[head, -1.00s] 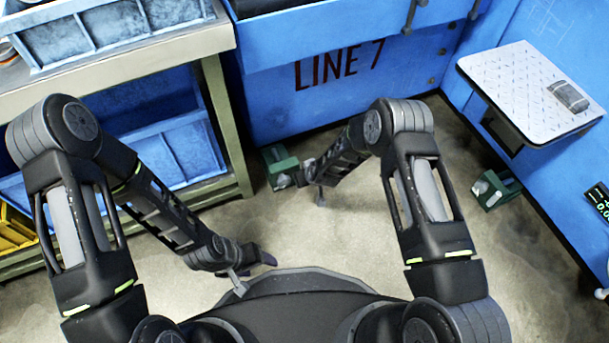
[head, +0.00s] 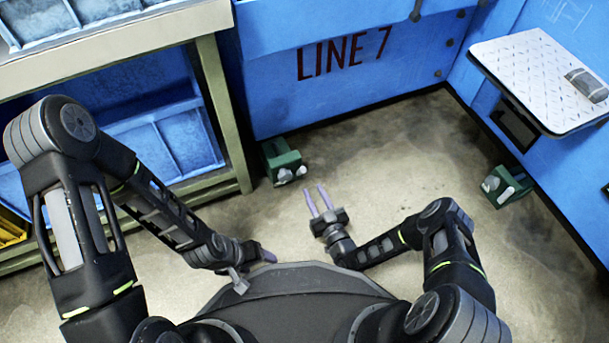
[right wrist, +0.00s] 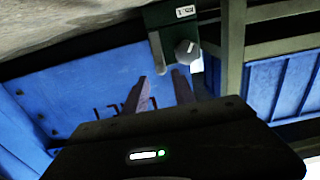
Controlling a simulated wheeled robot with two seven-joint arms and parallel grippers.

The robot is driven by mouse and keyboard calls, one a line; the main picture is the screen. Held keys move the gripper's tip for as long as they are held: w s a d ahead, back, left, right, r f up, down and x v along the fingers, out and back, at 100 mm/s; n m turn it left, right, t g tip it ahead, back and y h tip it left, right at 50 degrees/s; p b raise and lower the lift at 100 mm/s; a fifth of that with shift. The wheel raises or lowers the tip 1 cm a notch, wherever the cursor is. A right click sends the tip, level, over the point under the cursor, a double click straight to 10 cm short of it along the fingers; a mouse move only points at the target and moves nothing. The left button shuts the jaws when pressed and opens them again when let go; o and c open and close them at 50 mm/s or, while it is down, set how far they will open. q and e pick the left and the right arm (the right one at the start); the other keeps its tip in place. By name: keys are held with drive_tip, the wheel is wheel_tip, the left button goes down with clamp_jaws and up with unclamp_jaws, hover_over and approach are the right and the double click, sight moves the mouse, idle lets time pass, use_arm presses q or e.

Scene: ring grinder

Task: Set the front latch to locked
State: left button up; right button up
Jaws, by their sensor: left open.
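A green latch block (head: 283,161) with grey metal parts sits low at the foot of the blue LINE 7 panel, beside the bench leg. In the right wrist view a green block (right wrist: 170,38) with a grey lever and a round knob shows just beyond the fingertips. A second similar green block (head: 506,187) is at the foot of the right blue wall. I cannot read either latch's setting. My right gripper (head: 317,190) is open and empty, pointing towards the first block, apart from it. My left gripper (head: 267,256) is open, low near my base, its fingers partly hidden.
A workbench (head: 222,115) with blue bins stands at the left, its leg close to the first block. A textured shelf (head: 525,75) with a grey object juts from the right wall. The floor (head: 400,150) between the green blocks is clear.

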sight(301, 171)
drive_tip(key=shift+w, duration=0.1)
drive_tip(key=b+x, duration=0.3)
drive_tip(key=x, duration=0.4)
drive_tip(key=shift+w, duration=0.25)
drive_tip(key=shift+a, duration=0.1)
clamp_jaws()
idle(1.2)
